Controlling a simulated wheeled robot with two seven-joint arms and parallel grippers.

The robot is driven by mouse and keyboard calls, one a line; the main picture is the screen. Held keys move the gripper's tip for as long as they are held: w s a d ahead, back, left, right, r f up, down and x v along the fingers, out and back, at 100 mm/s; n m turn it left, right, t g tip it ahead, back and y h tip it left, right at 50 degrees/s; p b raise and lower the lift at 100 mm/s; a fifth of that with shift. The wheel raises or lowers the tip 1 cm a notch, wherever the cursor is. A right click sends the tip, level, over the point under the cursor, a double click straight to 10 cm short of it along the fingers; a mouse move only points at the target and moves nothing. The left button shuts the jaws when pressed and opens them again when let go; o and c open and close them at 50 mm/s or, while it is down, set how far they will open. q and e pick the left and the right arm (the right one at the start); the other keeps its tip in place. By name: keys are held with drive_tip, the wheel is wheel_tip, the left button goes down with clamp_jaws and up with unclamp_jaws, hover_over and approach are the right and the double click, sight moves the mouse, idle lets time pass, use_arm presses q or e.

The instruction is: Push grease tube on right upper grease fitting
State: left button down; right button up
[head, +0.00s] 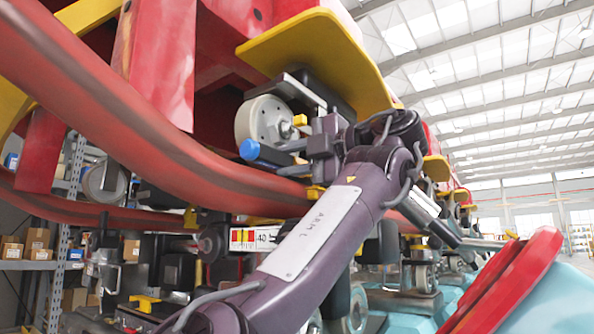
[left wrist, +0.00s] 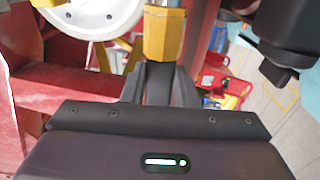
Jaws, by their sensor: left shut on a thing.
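My left gripper (head: 305,133) is up at the pale wheel (head: 262,120) under the yellow plate of the red train car. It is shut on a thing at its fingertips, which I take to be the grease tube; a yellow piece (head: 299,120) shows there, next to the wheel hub. In the left wrist view a yellow piece (left wrist: 168,34) stands straight ahead of the dark fingers (left wrist: 160,88), beside the white wheel (left wrist: 92,14). A blue-capped cylinder (head: 250,149) sticks out left, just below the wheel. I cannot make out the right upper grease fitting or whether anything touches it. My right gripper is out of view.
A thick red rail (head: 150,125) runs across just below and left of my gripper. The yellow plate (head: 310,50) overhangs it. Shelves with boxes (head: 38,240) stand at the left. A red panel (head: 505,285) is at the lower right.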

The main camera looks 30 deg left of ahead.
sight(274, 156)
use_arm(q)
drive_tip(key=shift+s+a+f+b, duration=0.1)
drive_tip(key=shift+s+a+b, duration=0.05)
drive_tip(key=shift+s+b, duration=1.5)
drive_tip(key=shift+s, duration=0.65)
